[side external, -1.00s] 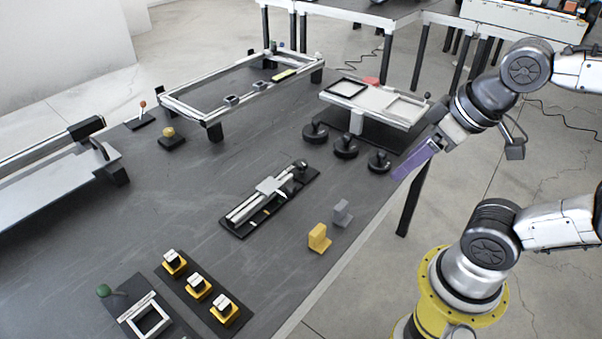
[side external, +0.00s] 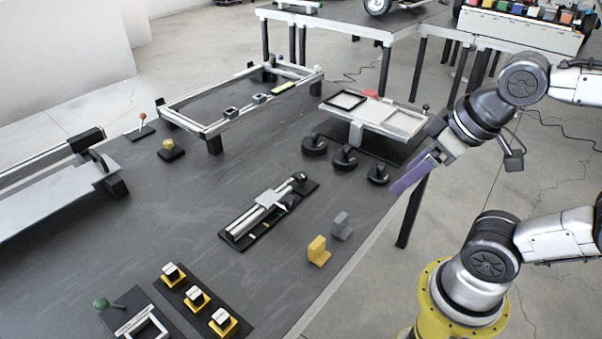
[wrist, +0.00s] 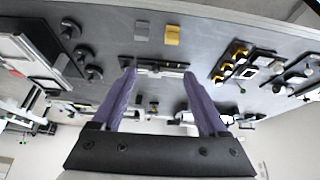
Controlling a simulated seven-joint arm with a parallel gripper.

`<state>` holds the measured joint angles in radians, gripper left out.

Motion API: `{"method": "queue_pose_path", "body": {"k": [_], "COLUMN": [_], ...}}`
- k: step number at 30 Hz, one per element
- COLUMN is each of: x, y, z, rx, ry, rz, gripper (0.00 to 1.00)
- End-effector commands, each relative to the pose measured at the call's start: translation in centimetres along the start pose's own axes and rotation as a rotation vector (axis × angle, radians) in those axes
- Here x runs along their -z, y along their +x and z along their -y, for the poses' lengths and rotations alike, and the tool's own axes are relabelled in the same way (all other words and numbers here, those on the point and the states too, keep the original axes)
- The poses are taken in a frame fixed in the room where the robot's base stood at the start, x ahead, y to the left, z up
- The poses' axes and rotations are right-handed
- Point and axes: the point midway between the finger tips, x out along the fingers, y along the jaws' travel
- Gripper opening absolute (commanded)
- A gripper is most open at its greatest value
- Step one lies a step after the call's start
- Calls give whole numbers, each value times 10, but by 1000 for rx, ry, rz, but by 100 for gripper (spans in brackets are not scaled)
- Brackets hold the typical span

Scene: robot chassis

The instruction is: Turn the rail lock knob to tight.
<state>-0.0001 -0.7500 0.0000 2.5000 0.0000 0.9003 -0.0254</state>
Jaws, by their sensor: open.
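A low rail fixture (side external: 240,229) lies in the middle of the dark table, with two silver rails, a grey carriage (side external: 270,197) and a dark round knob (side external: 299,178) at its far end. This knob may be the rail lock knob; I cannot read any tight mark or its setting. The fixture also shows in the wrist view (wrist: 160,65), beyond the fingertips. My gripper (side external: 398,188), with long purple fingers, is raised at the table's right edge, apart from the fixture. In the wrist view my gripper (wrist: 158,74) has its fingers spread, with nothing between them.
Several black round knobs (side external: 345,157) stand right of the fixture, before a panel with frames (side external: 385,118). A yellow block (side external: 319,251) and a grey block (side external: 341,226) stand near the front edge. Yellow-based switches (side external: 196,298) are at lower left. Bare table surrounds the fixture's left side.

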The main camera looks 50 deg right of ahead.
Motion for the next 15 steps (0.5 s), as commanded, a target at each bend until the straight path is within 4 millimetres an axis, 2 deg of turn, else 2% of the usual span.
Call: {"method": "queue_pose_path", "body": {"k": [5,11,15], "x": [4,47,89], "y": [-6,-27,-32], "z": [0,-2,-8], "rx": [0,-10,-14], "ry": [-169,-444,-628], "rz": [-3,-28,-5], "gripper": [76,76,76]}}
